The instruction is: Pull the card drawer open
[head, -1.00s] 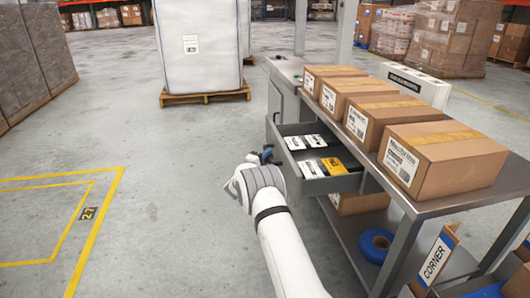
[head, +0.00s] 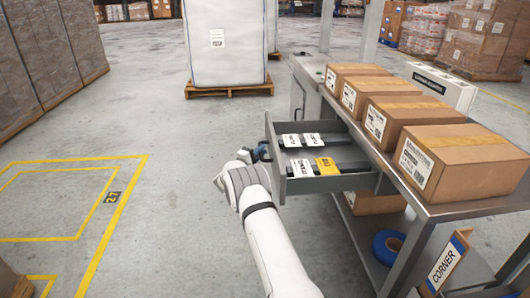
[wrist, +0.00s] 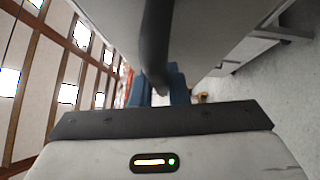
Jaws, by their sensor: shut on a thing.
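The card drawer (head: 335,185) is grey and stands pulled out from the side of the metal bench in the head view. White cards and one yellow card (head: 326,165) lie in it. My gripper (head: 262,153) is at the drawer's front face, on its left side. In the wrist view a dark bar handle (wrist: 156,45) runs down to the blue fingertips of my gripper (wrist: 160,92). The gripper is shut on the handle. The exact contact is partly hidden by my wrist in the head view.
Several cardboard boxes (head: 455,160) stand on the bench top (head: 455,207) to the right. A blue tape roll (head: 387,247) lies on the lower shelf. A wrapped white load on a pallet (head: 228,90) stands behind.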

